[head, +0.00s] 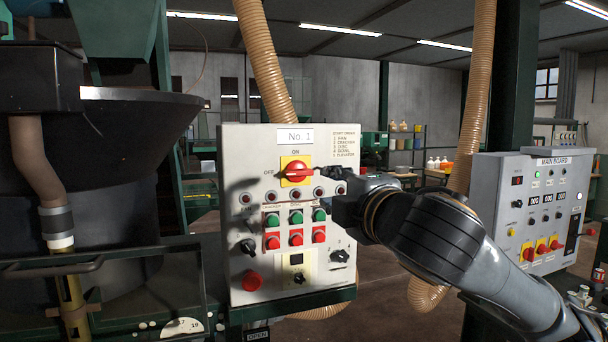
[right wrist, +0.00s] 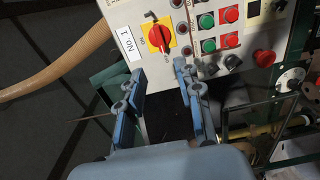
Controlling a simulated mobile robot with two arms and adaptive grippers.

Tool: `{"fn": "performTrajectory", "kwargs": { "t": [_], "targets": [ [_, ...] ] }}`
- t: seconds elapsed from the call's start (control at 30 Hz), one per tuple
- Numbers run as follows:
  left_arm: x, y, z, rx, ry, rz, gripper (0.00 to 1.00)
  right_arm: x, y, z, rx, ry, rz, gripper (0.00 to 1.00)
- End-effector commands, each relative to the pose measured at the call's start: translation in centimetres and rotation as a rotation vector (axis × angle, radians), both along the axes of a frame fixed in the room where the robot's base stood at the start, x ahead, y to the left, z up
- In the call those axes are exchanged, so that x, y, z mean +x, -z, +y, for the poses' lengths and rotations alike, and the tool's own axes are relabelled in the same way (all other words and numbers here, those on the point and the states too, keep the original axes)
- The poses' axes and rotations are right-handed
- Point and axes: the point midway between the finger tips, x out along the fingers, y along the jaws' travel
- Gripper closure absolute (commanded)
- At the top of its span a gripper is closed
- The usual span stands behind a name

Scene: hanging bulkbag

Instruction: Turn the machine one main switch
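The machine one panel (head: 240,215), labelled "No. 1", stands upright in the middle of the head view. Its main switch (head: 298,172) is a red rotary knob on a yellow plate, with ON marked above and OFF at the left. The knob's handle appears to lie sideways, in line with OFF. My right gripper (head: 334,182) is just right of the switch, in front of the panel. In the right wrist view the switch (right wrist: 158,37) lies beyond the parted blue fingers (right wrist: 160,74), with nothing between them. My left gripper is out of view.
Green and red buttons (head: 295,217) and a black selector (head: 339,257) sit lower on the panel. The main board (head: 520,200) stands at the right. A dark hopper (head: 110,140) fills the left. A tan hose (head: 262,60) hangs behind the panel.

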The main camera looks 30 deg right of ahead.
Motion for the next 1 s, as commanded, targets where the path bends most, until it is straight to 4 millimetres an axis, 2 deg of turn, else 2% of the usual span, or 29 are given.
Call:
{"fn": "performTrajectory", "kwargs": {
  "t": [0.17, 0.6, 0.8, 1.0],
  "targets": [
    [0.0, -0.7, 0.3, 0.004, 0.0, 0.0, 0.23, 1.9, -0.2, -0.6, -0.001, 0.003, 0.002, 0.65],
    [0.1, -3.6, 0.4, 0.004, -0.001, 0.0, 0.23, 10.6, -0.3, -2.7, 0.0, 0.003, 0.001, 0.65],
    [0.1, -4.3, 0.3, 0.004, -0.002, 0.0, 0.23, 12.7, -0.3, -3.1, 0.001, 0.002, -0.001, 0.65],
    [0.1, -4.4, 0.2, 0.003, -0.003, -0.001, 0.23, 13.2, -0.2, -3.3, -0.001, 0.002, -0.003, 0.65]
  ]
}}
